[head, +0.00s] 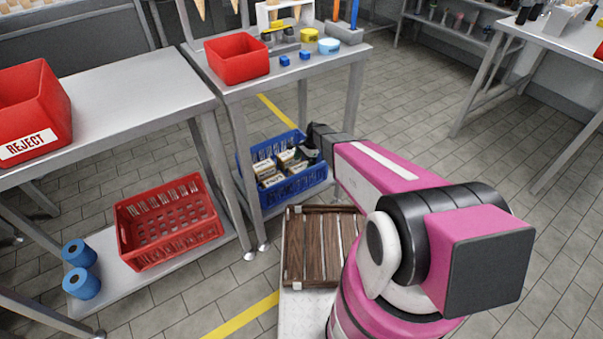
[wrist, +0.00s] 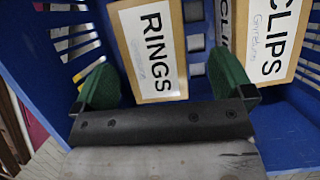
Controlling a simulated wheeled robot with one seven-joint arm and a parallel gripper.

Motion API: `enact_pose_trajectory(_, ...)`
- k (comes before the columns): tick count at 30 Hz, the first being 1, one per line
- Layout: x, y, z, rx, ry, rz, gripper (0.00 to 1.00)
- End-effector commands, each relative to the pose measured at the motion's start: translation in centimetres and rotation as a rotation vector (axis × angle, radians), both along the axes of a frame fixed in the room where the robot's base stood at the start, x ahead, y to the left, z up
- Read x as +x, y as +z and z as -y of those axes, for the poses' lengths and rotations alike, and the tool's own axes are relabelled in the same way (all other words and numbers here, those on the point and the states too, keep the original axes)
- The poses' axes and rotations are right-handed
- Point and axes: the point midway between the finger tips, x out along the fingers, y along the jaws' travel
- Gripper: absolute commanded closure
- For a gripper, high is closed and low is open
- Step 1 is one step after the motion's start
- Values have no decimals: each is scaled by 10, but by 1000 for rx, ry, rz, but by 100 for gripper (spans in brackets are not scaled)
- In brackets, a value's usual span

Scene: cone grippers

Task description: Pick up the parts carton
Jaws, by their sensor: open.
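A blue crate (head: 302,190) sits on the lower shelf of the middle bench and holds several small labelled cartons (head: 266,168). In the wrist view, a pale carton marked RINGS (wrist: 150,50) and one marked CLIPS (wrist: 268,40) stand inside the blue crate (wrist: 285,128). My gripper (wrist: 165,82) is open, with green finger pads to the left and right of the RINGS carton; I cannot tell whether they touch it. In the head view, my arm reaches to the crate's right side, and the fingers cannot be made out. Which carton is the parts carton cannot be told.
The bench top with a red bin (head: 237,60) is above the crate. A red crate (head: 168,222) and blue rolls (head: 80,268) are on the left bench's lower shelf. A slatted wooden tray (head: 315,245) is in front of the blue crate. Floor is free at right.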

Motion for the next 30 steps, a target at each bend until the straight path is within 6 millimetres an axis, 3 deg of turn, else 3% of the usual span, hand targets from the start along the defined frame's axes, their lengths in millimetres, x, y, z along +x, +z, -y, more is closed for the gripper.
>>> enact_pose_trajectory(12,-15,-43,-14,0,1,2,1)
enact_pose_trajectory(30,-16,-47,-14,-1,1,1,1)
